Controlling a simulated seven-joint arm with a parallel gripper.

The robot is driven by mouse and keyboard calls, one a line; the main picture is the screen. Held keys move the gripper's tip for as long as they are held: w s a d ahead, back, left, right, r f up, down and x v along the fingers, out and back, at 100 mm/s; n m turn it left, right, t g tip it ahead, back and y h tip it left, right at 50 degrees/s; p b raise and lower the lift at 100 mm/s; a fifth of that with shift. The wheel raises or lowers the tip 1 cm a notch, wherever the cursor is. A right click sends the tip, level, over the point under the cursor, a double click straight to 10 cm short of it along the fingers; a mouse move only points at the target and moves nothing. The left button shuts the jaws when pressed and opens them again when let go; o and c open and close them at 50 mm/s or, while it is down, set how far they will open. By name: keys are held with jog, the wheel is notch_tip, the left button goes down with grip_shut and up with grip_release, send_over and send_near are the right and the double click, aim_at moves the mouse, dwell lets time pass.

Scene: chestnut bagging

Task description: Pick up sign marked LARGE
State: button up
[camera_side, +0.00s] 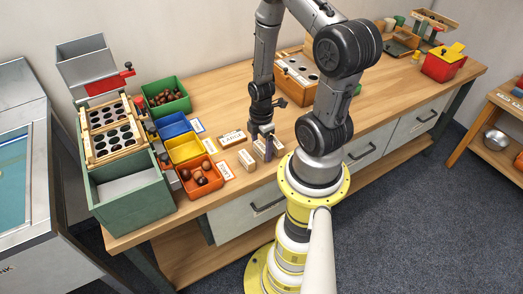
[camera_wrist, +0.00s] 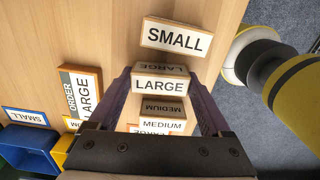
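The sign marked LARGE (camera_wrist: 160,84) is a small wooden block with a white label, standing among other blocks on the bench. In the wrist view it lies between the fingertips of my gripper (camera_wrist: 160,77), with a purple finger on each side. The fingers look open, with narrow gaps; contact cannot be made out. A sign marked SMALL (camera_wrist: 176,37) stands beyond it, and one marked MEDIUM (camera_wrist: 158,126) lies nearer the wrist. In the side view my gripper (camera_side: 267,143) is down among the blocks and partly hides the LARGE sign.
An order board reading LARGE (camera_wrist: 88,90) lies to the left. Blue (camera_side: 173,126), yellow (camera_side: 185,149) and orange (camera_side: 201,180) bins stand left of the blocks, with labels beside them. A wooden box with round holes (camera_side: 297,72) stands behind. My base is at the bench's front edge.

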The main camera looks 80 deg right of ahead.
jog(key=c, duration=0.8)
